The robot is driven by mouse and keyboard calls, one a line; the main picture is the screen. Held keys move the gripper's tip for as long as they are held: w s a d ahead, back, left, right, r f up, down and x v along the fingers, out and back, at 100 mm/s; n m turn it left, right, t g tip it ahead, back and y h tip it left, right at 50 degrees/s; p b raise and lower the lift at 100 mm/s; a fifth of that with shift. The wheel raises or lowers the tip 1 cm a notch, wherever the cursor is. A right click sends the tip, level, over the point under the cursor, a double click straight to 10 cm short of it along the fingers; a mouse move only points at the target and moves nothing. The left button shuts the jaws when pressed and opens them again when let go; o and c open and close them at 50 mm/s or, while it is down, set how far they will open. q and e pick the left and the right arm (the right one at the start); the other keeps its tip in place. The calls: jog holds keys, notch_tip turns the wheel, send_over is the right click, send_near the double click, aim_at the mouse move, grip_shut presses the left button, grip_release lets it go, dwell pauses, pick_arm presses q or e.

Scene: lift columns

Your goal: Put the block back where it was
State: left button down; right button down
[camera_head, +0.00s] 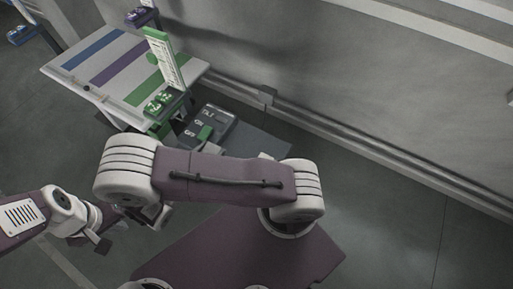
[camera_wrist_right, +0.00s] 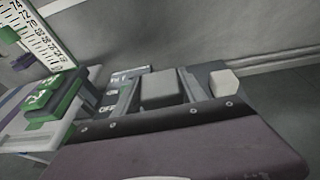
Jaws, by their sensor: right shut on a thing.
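In the right wrist view, my right gripper (camera_wrist_right: 160,88) is shut on a grey block (camera_wrist_right: 160,90), one finger on each side of it. The block is in front of a dark panel with white labels (camera_wrist_right: 112,88); I cannot tell whether it touches the panel.
A white table (camera_head: 58,68) with blue, purple and green stripes stands at the upper left. A green column with a scale (camera_head: 165,58) and green carriage (camera_head: 165,102) rises at its near end. A purple carriage (camera_head: 141,16) stands behind. A pale block (camera_wrist_right: 223,82) is right of my gripper.

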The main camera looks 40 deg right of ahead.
jog(key=shift+s+a+r+g, duration=0.25)
jog(key=shift+s+r+g, duration=0.05)
jog(key=shift+s, duration=0.2)
jog(key=shift+s+a+m, duration=0.25)
jog(key=shift+s+m, duration=0.05)
jog(key=shift+s, duration=0.05)
jog(key=w+d+f+b, duration=0.1)
jog(key=d+f+b, duration=0.1)
jog(key=d, duration=0.1)
jog(key=w+d+f+b, duration=0.1)
jog(key=d+f+b, duration=0.1)
jog(key=d, duration=0.2)
jog(key=w+d+f+b, duration=0.2)
jog(key=d+f+b, duration=0.1)
jog(key=shift+d, duration=0.15)
jog(key=shift+w+d+f, duration=0.1)
jog(key=shift+d, duration=0.25)
notch_tip(320, 180, down, 4)
jog(key=b, duration=0.4)
jog(key=shift+f+b, duration=0.15)
jog(key=shift+b, duration=0.15)
jog(key=shift+r, duration=0.2)
jog(key=shift+f, duration=0.15)
jog(key=c, duration=0.6)
grip_release()
jog(key=shift+c, duration=0.2)
